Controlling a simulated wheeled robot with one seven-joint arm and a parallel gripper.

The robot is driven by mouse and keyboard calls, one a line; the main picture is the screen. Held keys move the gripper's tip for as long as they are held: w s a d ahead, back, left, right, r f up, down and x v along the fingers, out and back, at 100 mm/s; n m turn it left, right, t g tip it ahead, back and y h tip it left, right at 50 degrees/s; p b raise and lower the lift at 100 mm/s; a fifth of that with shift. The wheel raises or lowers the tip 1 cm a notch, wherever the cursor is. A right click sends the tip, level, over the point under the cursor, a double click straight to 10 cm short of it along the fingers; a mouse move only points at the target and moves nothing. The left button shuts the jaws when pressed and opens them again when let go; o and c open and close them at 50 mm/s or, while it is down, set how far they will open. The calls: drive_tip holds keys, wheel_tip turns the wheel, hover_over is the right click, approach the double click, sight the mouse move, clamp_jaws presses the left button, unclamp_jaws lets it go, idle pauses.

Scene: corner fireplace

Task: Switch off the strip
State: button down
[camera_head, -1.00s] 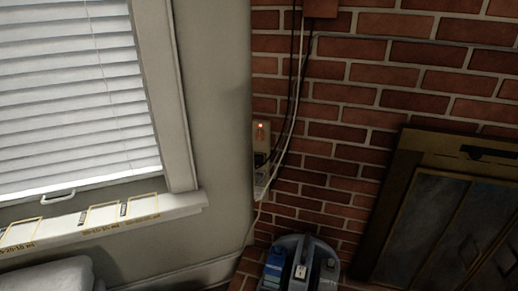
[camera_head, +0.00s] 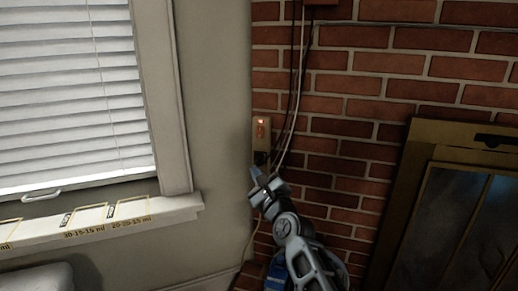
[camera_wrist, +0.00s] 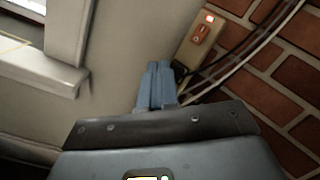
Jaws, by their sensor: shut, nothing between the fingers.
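The power strip (camera_head: 261,130) is a beige upright box mounted in the corner between the grey wall and the brick wall. A red light glows near its top, and a reddish switch sits just below the light. The strip also shows in the wrist view (camera_wrist: 203,38), above and right of my fingers. My gripper (camera_head: 263,175) is just below the strip in the head view and hides its lower part. In the wrist view my gripper's (camera_wrist: 155,88) two blue-grey fingers are together with nothing between them. They appear apart from the switch.
Dark and white cables (camera_head: 294,95) run down the bricks beside the strip. A window with blinds (camera_head: 75,95) and a white sill (camera_head: 110,222) are at left. A brass-framed fireplace (camera_head: 405,205) stands at right.

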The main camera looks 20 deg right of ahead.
sight(260, 132)
drive_tip(key=w+a+r+m+b, duration=0.1)
drive_tip(key=w+r+m, duration=0.1)
drive_tip(key=w+r, duration=0.4)
drive_tip(key=shift+m+t+y, duration=0.3)
drive_tip(key=shift+m+y, duration=0.1)
drive_tip(key=shift+w+d+f+b, duration=0.25)
drive_tip(key=shift+w+d+b, duration=0.75)
drive_tip(key=shift+b, duration=0.9)
drive_tip(key=shift+w+d+f+b, duration=0.25)
drive_tip(key=shift+w+d+b, duration=0.45)
drive_tip(key=shift+w+b, duration=0.95)
drive_tip(key=shift+w+d+f+b, duration=0.25)
drive_tip(key=shift+w+d+b, duration=0.6)
drive_tip(key=shift+b, duration=1.35)
drive_tip(key=shift+w+d+f+b, duration=0.1)
drive_tip(key=shift+w+d+b, duration=0.45)
drive_tip(key=shift+b, duration=0.5)
drive_tip(key=shift+a, duration=0.15)
